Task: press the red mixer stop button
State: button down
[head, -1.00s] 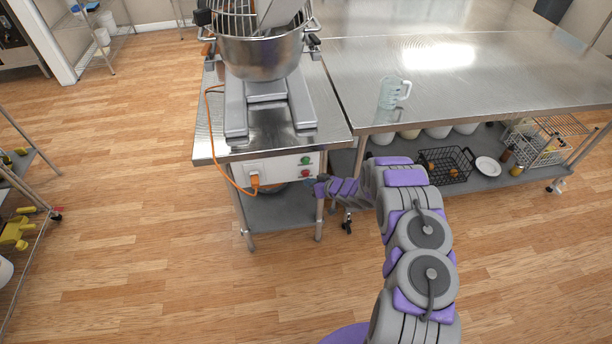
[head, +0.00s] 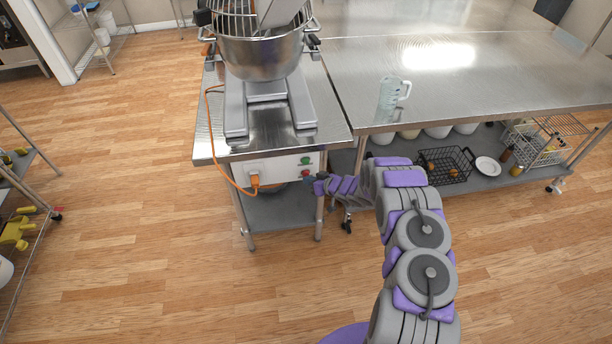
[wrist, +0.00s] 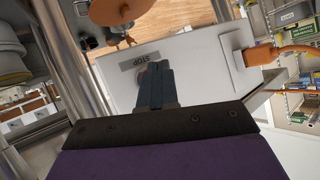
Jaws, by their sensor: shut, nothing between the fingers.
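The red stop button (head: 305,173) is on the white front panel (head: 280,169) of the mixer table, just below a green button (head: 305,160). My gripper (head: 313,180) is shut and empty, with its tip at the lower right of the red button in the head view. In the wrist view, my closed fingers (wrist: 155,78) point at the panel just beside the STOP label (wrist: 146,60). They hide most of the button there. I cannot tell whether the fingertips touch it.
An orange plug (head: 255,181) and cable are on the panel's left; the plug also shows in the wrist view (wrist: 288,55). The mixer bowl (head: 262,55) stands on the table above. A steel table (head: 460,80) with a clear jug (head: 390,93) is to the right.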

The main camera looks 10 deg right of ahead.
jog(key=shift+w, duration=0.45)
dwell(0.6)
jog(key=shift+s, duration=0.9)
jog(key=s, duration=0.5)
jog(key=shift+p, duration=0.4)
dwell(0.4)
